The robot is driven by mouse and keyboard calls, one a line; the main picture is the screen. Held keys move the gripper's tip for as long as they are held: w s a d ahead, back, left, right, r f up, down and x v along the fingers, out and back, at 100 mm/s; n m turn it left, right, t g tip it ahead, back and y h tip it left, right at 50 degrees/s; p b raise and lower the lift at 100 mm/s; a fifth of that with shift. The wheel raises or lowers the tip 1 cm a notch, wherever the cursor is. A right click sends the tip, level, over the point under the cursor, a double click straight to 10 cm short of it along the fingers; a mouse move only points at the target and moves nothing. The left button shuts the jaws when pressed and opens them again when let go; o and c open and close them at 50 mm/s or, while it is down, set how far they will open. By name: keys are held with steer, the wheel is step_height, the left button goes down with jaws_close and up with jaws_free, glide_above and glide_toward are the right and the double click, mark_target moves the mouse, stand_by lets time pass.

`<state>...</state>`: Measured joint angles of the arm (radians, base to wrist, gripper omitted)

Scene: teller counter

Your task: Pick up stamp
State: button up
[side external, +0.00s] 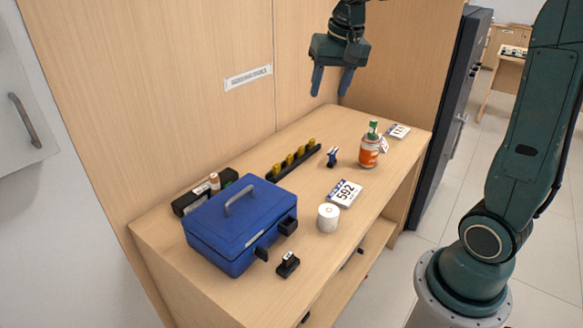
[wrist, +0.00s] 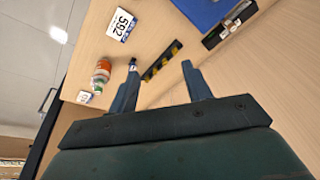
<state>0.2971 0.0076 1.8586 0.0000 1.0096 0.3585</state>
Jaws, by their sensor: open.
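My gripper (side external: 330,94) is open and empty, high above the back of the counter, its fingers pointing down; it also shows in the wrist view (wrist: 160,66). No thing is clearly marked as the stamp. A small blue and dark upright thing (side external: 332,157) stands right of the black rack and may be the stamp. In the wrist view it shows just past the left fingertip (wrist: 132,62), partly hidden. A small black block with a pale top (side external: 288,264) sits by the cash box and could also be a stamp; I cannot tell.
A blue cash box (side external: 226,231) fills the left of the counter (side external: 310,275). A black rack with yellow pieces (side external: 294,161), an orange-labelled container (side external: 369,152), a white roll (side external: 328,218) and a "592" card (side external: 345,193) stand or lie around. The wall panel (side external: 230,110) closes the back.

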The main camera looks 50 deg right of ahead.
steer(key=w+d+f+m, duration=0.2)
steer(key=w+d+f, duration=0.1)
steer(key=w+d, duration=0.2)
steer(key=m+g, duration=0.3)
steer(key=m, duration=0.4)
glide_above(333, 150)
step_height(333, 150, down, 18)
steer(key=shift+s+d+y, duration=0.15)
steer(key=shift+y, duration=0.25)
steer(key=shift+f, duration=0.1)
steer(key=shift+f, duration=4.2)
steer(key=shift+f, duration=2.6)
